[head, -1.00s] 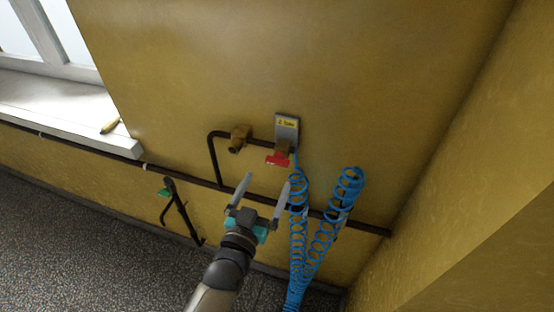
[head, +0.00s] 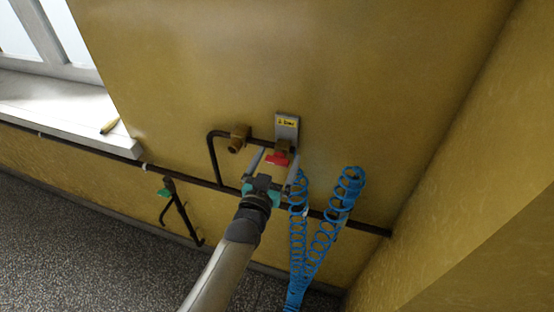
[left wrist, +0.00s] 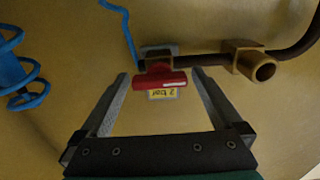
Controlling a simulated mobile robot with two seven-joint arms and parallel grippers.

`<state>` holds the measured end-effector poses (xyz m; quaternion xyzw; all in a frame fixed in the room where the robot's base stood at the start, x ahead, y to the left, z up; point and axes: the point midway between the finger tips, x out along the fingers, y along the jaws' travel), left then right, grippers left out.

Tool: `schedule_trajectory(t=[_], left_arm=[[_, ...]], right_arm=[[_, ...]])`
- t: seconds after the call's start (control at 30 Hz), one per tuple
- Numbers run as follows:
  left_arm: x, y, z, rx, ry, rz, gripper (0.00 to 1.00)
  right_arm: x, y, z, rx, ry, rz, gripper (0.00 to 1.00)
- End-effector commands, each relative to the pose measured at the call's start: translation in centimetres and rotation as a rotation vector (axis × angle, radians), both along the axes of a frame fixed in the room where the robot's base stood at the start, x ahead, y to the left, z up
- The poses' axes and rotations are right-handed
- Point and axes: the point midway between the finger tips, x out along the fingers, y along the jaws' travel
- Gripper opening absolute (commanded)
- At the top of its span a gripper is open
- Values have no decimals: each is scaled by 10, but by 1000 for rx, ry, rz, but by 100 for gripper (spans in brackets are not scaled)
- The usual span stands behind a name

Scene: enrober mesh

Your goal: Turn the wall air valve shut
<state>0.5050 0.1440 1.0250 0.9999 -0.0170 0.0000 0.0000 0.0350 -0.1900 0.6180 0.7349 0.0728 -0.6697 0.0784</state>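The wall air valve has a red handle (head: 277,160) on a brass body (head: 283,146), below a grey plate with a yellow label (head: 287,123). In the left wrist view the red handle (left wrist: 160,80) lies crosswise, between and just past the fingertips. My left gripper (head: 275,163) is open, with one finger on each side of the handle. A gap shows between each finger and the handle in the left wrist view (left wrist: 160,76). My right gripper is not in view.
A dark pipe (head: 213,158) with a brass fitting (head: 239,138) runs left of the valve. A coiled blue hose (head: 299,225) hangs close to the right finger. Another pipe (head: 110,158) runs low along the wall. A windowsill (head: 60,115) is at left.

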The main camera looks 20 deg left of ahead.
Motion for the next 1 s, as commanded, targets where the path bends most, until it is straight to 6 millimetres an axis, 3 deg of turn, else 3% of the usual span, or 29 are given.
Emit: schedule_trajectory(t=[0.07,0.7,1.0], left_arm=[[0,0,0,0,0,0,92],[-1,0,0,0,0,0,20],[0,0,0,-35,1,0,19]], right_arm=[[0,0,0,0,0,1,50],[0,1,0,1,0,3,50],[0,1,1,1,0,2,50]])
